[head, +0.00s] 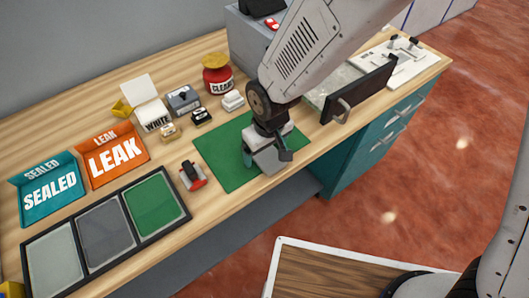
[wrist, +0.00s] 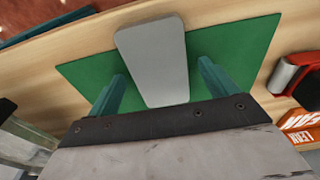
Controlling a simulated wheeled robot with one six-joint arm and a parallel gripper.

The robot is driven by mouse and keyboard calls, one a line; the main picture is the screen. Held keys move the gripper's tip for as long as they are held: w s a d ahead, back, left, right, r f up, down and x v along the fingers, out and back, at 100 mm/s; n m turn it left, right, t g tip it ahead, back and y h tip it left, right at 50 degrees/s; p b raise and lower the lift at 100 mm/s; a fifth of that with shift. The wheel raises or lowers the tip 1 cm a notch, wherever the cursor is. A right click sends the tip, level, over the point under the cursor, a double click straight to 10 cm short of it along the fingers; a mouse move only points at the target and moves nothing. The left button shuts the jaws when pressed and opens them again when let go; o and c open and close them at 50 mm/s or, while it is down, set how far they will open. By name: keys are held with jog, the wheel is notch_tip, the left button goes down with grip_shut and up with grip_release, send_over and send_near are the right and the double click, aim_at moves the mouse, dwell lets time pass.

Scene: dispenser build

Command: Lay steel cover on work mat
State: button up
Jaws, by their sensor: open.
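The steel cover is a flat grey plate with rounded corners (wrist: 152,45). In the wrist view it appears to lie flat on the green work mat (wrist: 235,50), with its far end reaching past the mat's edge over the wood. My gripper (wrist: 162,72) is open, its two teal fingers on either side of the plate with gaps between. In the head view my gripper (head: 267,155) is low over the right front part of the mat (head: 222,160), and the cover (head: 268,164) shows partly beneath it.
A red and black device (head: 193,176) stands left of the mat. Orange LEAK (head: 115,158) and teal SEALED (head: 50,195) bins and a three-part tray (head: 110,238) are further left. Small blocks and a red jar (head: 217,75) stand behind; a dark panel with a handle (head: 357,92) stands right.

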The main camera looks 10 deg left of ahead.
jog(key=c, duration=1.2)
